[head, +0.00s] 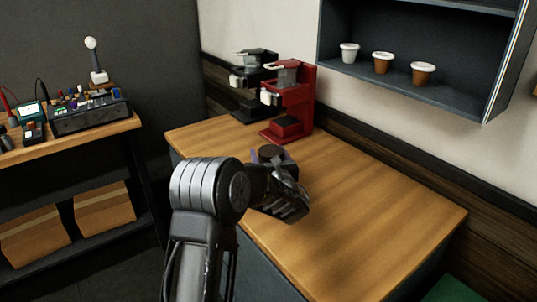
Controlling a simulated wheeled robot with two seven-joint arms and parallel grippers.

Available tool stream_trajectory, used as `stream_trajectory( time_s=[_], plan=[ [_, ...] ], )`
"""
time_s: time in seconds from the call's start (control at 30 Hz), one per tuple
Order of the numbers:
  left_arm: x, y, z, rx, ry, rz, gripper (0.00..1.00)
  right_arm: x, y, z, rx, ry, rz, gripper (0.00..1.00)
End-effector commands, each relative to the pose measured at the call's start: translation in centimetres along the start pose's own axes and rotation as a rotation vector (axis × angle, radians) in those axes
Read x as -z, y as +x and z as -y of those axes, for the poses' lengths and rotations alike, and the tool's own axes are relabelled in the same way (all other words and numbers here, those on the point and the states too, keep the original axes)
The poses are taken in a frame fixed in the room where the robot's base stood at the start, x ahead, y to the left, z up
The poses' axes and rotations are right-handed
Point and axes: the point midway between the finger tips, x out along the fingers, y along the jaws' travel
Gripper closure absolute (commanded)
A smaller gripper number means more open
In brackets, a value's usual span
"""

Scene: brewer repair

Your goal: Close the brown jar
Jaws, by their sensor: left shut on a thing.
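My left gripper (293,203) is over the near left part of the wooden counter (370,205), its arm coming up from the bottom of the view. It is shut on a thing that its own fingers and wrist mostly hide. A dark brown round top (269,152) shows just behind the gripper, with greyish-purple parts beside it. I cannot tell whether this is the brown jar, its lid or something else, or whether the gripper touches it. My right gripper is not in view.
A red brewer (301,98) and a black brewer (246,90) stand at the counter's back left. A wall shelf (410,92) holds a white cup (349,53) and two brown cups (383,62) with pale rims. A workbench (70,138) with tools is left. The counter's right side is clear.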

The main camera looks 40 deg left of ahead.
Motion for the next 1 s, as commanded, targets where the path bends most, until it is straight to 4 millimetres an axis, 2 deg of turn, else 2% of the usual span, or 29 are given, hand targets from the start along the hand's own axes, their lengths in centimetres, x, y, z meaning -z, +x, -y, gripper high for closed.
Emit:
stream_trajectory(
  time_s=[0.2, 0.23, 0.5, 0.83, 1.0],
  plan=[
    [0.1, 0.0, 0.0, 0.000, -0.001, 0.004, 1.00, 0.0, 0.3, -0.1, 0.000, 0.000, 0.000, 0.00],
    [0.2, 0.0, 0.0, 0.000, 0.000, 0.000, 0.27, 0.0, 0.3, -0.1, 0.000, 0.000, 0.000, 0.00],
    [0.1, 0.0, 0.0, 0.000, 0.001, 0.000, 0.06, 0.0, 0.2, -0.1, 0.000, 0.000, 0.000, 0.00],
    [-0.2, 0.0, 0.0, 0.000, 0.001, 0.000, 0.06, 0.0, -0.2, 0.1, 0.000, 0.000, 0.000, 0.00],
    [0.1, -1.6, 0.1, 0.002, 0.001, 0.000, 0.06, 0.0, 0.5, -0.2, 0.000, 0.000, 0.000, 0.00]
  ],
)
